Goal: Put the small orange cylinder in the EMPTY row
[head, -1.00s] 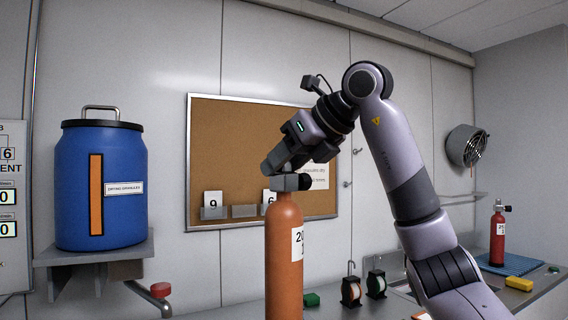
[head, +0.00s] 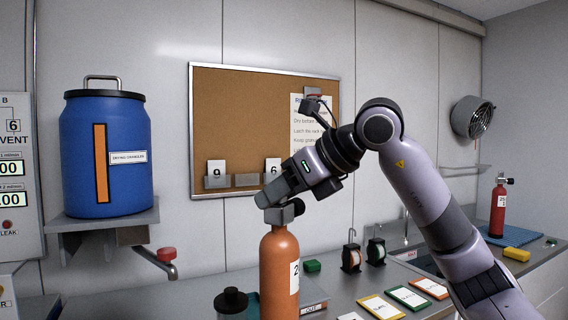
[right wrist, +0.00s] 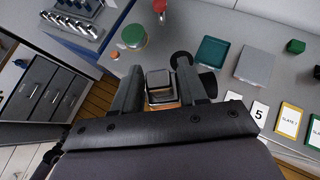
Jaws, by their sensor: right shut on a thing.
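The orange cylinder (head: 279,262) hangs upright below my right gripper (head: 275,204) in the head view. A pale label faces right on its body, and its lower end is cut off by the picture's bottom edge. My right gripper is shut on the grey valve block at its top. In the right wrist view the fingers (right wrist: 160,88) flank the valve block (right wrist: 159,79), with a little orange showing below it. My left gripper is not in view. I cannot make out a row marked EMPTY.
A blue drum (head: 105,160) stands on a wall shelf at left, above a red-handled tap (head: 166,255). Cards and two small reels lie on the counter at right. A red cylinder (head: 497,212) stands on a blue mat. A rack (right wrist: 74,24) shows in the wrist view.

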